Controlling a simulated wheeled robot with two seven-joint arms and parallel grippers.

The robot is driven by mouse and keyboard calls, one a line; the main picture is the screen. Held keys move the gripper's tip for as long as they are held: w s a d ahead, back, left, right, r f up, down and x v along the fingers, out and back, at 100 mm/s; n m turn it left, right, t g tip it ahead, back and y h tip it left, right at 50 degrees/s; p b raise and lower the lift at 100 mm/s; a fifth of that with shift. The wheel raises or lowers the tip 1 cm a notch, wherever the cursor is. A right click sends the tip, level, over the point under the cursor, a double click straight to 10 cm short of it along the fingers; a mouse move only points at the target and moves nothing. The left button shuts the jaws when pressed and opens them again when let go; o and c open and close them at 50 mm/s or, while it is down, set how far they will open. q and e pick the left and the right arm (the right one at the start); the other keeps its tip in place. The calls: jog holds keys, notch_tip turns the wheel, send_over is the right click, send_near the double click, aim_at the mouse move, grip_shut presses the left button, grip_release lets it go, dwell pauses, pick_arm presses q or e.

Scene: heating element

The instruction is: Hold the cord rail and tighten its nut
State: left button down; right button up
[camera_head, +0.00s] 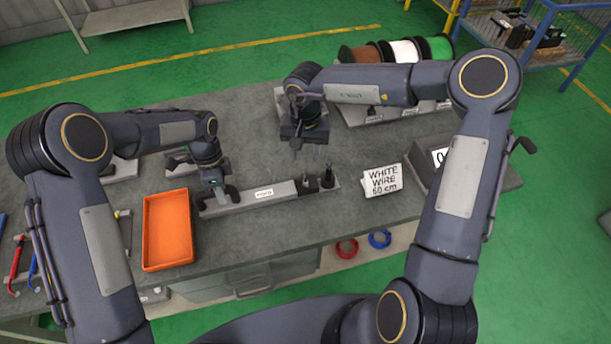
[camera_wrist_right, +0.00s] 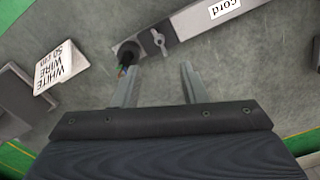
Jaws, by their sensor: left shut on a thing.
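The grey cord rail (camera_head: 262,195) lies on the table with a white label on it. In the right wrist view its end (camera_wrist_right: 197,18) shows a wing-shaped nut (camera_wrist_right: 158,42) on top. A black cord end with coloured wires (camera_wrist_right: 126,62) sticks out beside the nut. My left gripper (camera_head: 220,192) is at the rail's left end, shut on it; its fingertips are small in the head view. My right gripper (camera_wrist_right: 160,85) is open and empty, fingers apart, above the table and short of the nut. In the head view it hangs behind the rail's right end.
An orange tray (camera_head: 168,230) stands left of the rail. A white wire sign (camera_head: 383,181) stands to its right. Wire spools (camera_head: 400,50) are at the back. Bare table lies between the rail and the table's front edge.

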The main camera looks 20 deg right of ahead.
aim_at(305, 181)
notch_tip(305, 181, down, 11)
jog(key=shift+f, duration=0.1)
dwell(0.3)
jog(key=shift+c, duration=0.2)
grip_shut()
